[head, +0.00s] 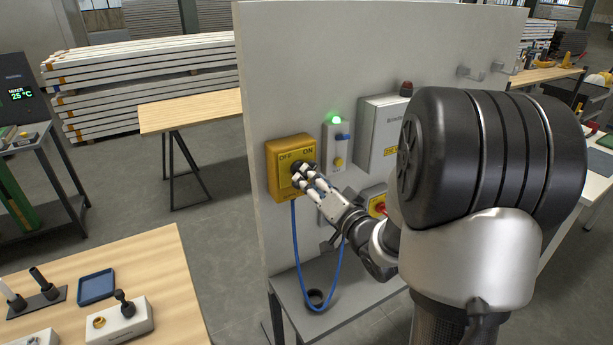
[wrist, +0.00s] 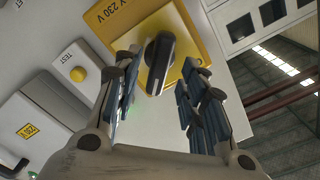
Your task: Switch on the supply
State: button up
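A yellow switch box (head: 282,155) marked OFF and ON is mounted on the near left part of the grey upright panel. It fills the upper middle of the wrist view (wrist: 185,38). Its black rotary knob (wrist: 158,62) carries a pale line and stands roughly upright in the wrist view. I cannot tell whether it points to OFF or ON. My gripper (head: 303,173) is at the front of the box and hides the knob in the head view. In the wrist view my gripper (wrist: 158,75) is open, one finger on each side of the knob, with gaps visible.
A panel strip beside the box has a lit green lamp (head: 334,119) and a yellow TEST button (wrist: 79,74). A grey cabinet (head: 385,130) and a red-and-yellow stop switch (head: 378,206) are further right. A blue cable (head: 297,250) hangs below the box.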

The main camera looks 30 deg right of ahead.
jog(key=shift+s+d, duration=0.1)
jog(key=shift+s, duration=1.9)
